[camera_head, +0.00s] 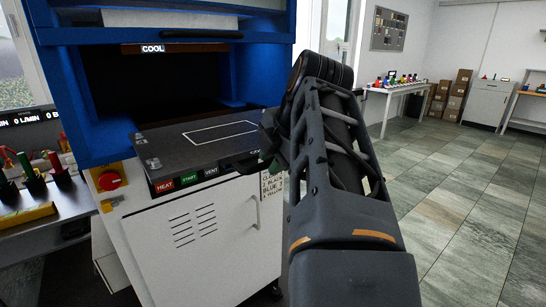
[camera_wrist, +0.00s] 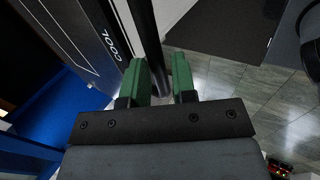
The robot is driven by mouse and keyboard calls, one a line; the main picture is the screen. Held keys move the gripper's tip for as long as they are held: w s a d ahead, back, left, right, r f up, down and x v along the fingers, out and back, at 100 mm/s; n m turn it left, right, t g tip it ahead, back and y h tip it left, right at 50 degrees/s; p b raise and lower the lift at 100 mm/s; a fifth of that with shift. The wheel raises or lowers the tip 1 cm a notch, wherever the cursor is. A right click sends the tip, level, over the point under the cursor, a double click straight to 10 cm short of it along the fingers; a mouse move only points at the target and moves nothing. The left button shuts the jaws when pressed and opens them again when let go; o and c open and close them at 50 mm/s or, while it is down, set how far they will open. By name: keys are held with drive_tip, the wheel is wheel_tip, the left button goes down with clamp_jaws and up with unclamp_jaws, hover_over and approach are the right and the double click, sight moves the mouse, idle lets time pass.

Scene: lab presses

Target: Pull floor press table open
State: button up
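The floor press (camera_head: 263,70) is a blue frame on a white cabinet, at the left of the head view. Its dark table (camera_head: 195,143) bears a white rectangle outline and sticks out in front of the dark opening. In the head view my arm hides most of the gripper at the table's right front.
A red emergency button (camera_head: 109,181) sits at the press's left corner. The tiled floor (camera_head: 460,200) to the right is open, with a white table (camera_head: 408,89) and boxes (camera_head: 452,98) farther back.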

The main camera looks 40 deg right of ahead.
drive_tip(key=o, duration=0.3)
drive_tip(key=shift+s, duration=0.1)
drive_tip(key=p+v, duration=0.3)
drive_tip(key=v, duration=1.1)
idle(0.4)
